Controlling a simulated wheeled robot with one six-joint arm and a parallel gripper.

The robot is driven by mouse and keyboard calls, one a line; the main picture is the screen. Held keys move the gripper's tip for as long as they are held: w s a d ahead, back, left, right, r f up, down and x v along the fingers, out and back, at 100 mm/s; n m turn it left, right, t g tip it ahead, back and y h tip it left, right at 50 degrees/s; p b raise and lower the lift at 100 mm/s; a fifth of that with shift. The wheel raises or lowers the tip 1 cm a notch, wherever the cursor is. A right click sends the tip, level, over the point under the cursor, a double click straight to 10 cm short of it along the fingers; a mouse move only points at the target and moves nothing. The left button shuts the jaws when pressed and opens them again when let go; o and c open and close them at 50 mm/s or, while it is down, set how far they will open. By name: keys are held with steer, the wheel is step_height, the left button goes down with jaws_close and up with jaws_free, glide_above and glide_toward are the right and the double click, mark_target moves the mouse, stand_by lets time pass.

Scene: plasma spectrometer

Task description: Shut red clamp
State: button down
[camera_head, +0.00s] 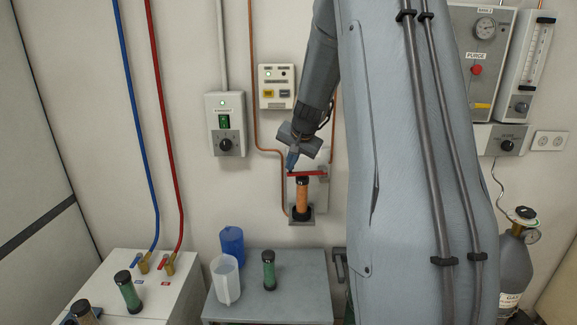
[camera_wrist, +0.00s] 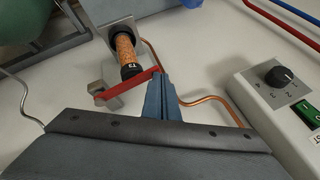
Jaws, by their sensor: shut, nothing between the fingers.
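The red clamp (camera_head: 306,173) is a flat red bar on the wall bracket. It lies across the black top of an orange cartridge (camera_head: 302,196) that stands upright in the bracket. Whether the bar is fully down is hard to tell.
An exhaust control box (camera_head: 226,124) is on the wall to the left, and a smaller panel (camera_head: 277,87) is above. A copper pipe (camera_head: 256,120) runs beside the bracket. A grey bench (camera_head: 270,290) below holds a blue cup, a white beaker and a green cartridge.

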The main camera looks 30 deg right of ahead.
steer(key=shift+w+d, duration=0.1)
steer(key=shift+w, duration=0.8)
steer(key=shift+r, duration=0.1)
steer(key=s+a+r+b, duration=0.2)
steer(key=s+a+r, duration=0.4)
steer(key=r, duration=0.3)
steer(key=shift+s+a, duration=0.15)
